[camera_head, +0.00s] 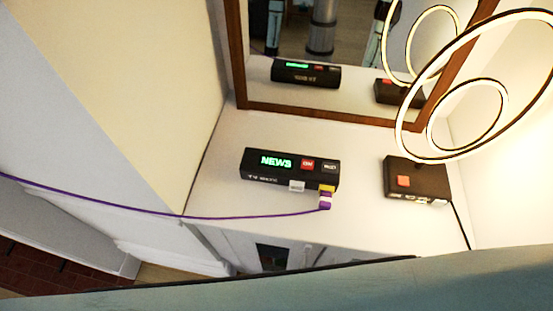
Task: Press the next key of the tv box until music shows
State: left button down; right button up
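The tv box (290,169) is a black box on the white cabinet top, in the middle of the head view. Its green display (276,160) reads NEWS. A red key (307,164) sits right of the display, and a dark key (330,167) with small pale lettering, too small to read surely, sits right of that. A white plug or tab (296,186) and a yellow one (327,188) show at its front edge. Neither of my grippers is in view.
A purple cable (250,216) runs from the left to a purple-white plug (325,201) before the box. A second black box (416,180) with a red button stands right. A mirror (350,70) stands behind; a ring lamp (470,85) hangs at upper right.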

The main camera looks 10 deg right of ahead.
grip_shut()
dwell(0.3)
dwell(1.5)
